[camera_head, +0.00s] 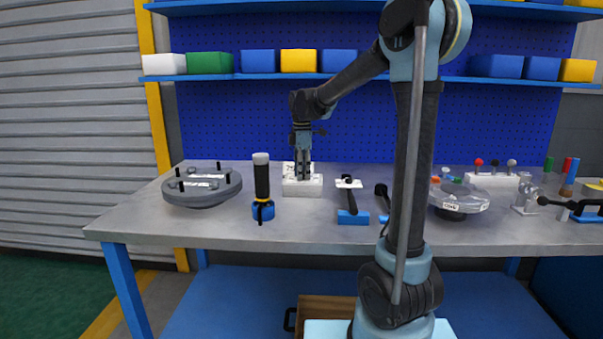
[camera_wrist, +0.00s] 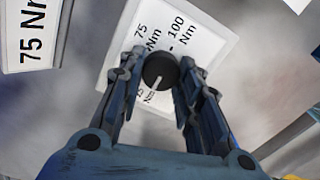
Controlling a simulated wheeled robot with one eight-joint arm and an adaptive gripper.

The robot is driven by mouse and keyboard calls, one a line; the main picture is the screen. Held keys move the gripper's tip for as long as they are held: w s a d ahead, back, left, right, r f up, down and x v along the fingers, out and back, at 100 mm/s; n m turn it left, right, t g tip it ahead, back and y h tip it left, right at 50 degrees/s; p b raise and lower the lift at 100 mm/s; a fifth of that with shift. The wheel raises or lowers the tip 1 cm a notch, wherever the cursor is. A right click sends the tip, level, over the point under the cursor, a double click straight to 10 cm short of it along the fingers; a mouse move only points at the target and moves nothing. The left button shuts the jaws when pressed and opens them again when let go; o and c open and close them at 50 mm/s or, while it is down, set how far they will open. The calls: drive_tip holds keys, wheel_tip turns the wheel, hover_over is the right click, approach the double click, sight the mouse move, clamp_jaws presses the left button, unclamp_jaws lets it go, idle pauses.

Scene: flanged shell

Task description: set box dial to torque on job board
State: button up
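The white box (camera_wrist: 205,40) has a black round dial (camera_wrist: 160,70) with a white pointer line. In the wrist view the pointer aims down and slightly left, towards a partly hidden Nm label. Labels 75 Nm and 100 Nm show above the dial. The job board (camera_wrist: 40,28) at the upper left of the wrist view reads 75 Nm. My gripper (camera_wrist: 161,66) has one finger on each side of the dial, and both appear to touch it. In the head view my gripper (camera_head: 303,177) points straight down at the white box (camera_head: 302,187).
A black-and-blue torch-like tool (camera_head: 262,190) stands left of the box, and a grey flanged disc (camera_head: 201,187) lies farther left. A black-handled tool on a blue base (camera_head: 352,217) is at the right. A clear-topped round part (camera_head: 460,197) sits beyond my arm.

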drive_tip(key=shift+c, duration=0.9)
drive_tip(key=shift+w, duration=0.1)
drive_tip(key=m, duration=0.5)
drive_tip(key=shift+w+m, duration=0.15)
drive_tip(key=shift+m, duration=0.15)
drive_tip(key=m, duration=0.6)
drive_tip(key=shift+w, duration=0.15)
drive_tip(key=m, duration=0.6)
drive_tip(key=shift+d+m, duration=0.15)
drive_tip(key=shift+m, duration=0.15)
drive_tip(key=m, duration=0.5)
drive_tip(key=shift+d, duration=0.15)
drive_tip(key=shift+m, duration=0.4)
